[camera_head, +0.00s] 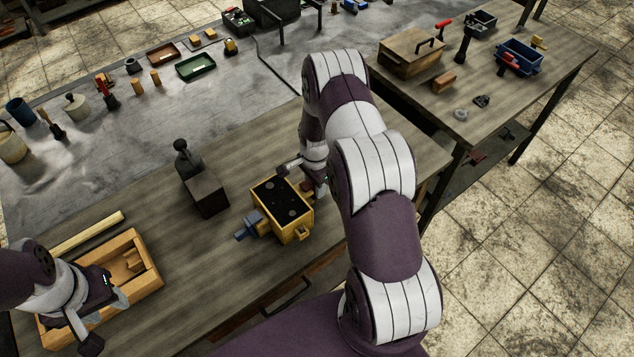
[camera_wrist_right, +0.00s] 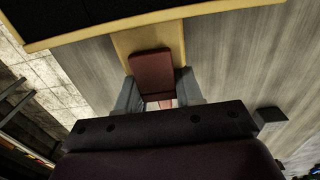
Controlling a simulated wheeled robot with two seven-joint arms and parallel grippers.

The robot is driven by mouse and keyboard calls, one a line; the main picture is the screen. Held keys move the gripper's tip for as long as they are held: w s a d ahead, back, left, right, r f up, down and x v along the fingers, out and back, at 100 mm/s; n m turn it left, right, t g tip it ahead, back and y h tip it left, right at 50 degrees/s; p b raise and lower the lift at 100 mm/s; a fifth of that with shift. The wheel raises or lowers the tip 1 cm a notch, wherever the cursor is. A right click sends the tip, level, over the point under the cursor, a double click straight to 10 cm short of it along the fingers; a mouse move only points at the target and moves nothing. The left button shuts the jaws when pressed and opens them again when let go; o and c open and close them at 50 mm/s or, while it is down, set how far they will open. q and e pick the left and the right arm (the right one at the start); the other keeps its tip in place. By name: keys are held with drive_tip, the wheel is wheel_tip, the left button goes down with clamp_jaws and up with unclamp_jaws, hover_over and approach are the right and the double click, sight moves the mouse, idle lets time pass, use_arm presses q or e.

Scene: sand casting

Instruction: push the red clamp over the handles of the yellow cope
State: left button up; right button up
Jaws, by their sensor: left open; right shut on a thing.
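The yellow cope (camera_head: 298,228) stands on the wooden bench with dark sand in its top. A blue clamp (camera_head: 246,229) sits at its left side, and a yellow handle sticks out at the front. My right gripper (camera_head: 311,187) is at the cope's right side, shut on the red clamp (camera_head: 306,186). In the right wrist view the red clamp (camera_wrist_right: 152,72) is between the two grey fingers, against or very close to the cope's yellow wall (camera_wrist_right: 150,38). Whether it is over the handles is hidden. My left gripper (camera_head: 106,320) is open and empty above a wooden box.
The open wooden box (camera_head: 150,272) lies at the lower left with a wood strip (camera_head: 88,233) behind it. A dark block (camera_head: 207,193) with a knobbed tool stands left of the cope. A second table (camera_head: 480,125) stands at the upper right. Bench in front of the cope is clear.

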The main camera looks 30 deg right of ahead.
drive_tip(key=shift+a, duration=0.3)
idle(0.4)
drive_tip(key=o, duration=1.2)
wheel_tip(320, 180, up, 12)
drive_tip(key=b, duration=0.3)
drive_tip(key=shift+f, duration=0.1)
drive_tip(key=shift+r, duration=0.5)
